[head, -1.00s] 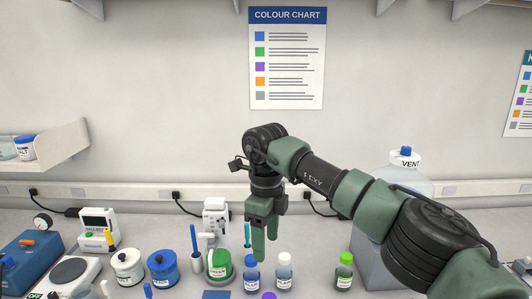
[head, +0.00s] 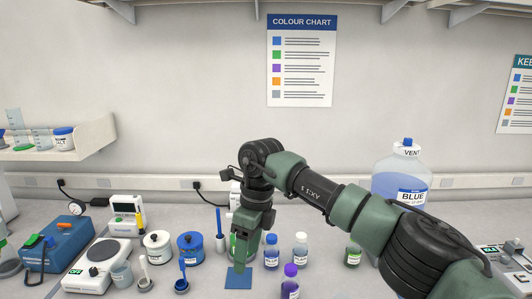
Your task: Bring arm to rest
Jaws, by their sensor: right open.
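My right arm comes in from the lower right of the head view. Its green gripper (head: 244,252) points down above the back edge of a small blue mat (head: 238,280). The jaws are open, and I see nothing held between them. The gripper hides part of a green-labelled jar behind it. A blue-capped bottle (head: 271,252) stands just right of the gripper; I cannot tell the exact gap. My left gripper is not in view.
A white-capped bottle (head: 301,250), a green-capped bottle (head: 352,254) and a purple-capped bottle (head: 290,283) stand to the right. A large blue carboy (head: 402,178) stands behind my arm.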

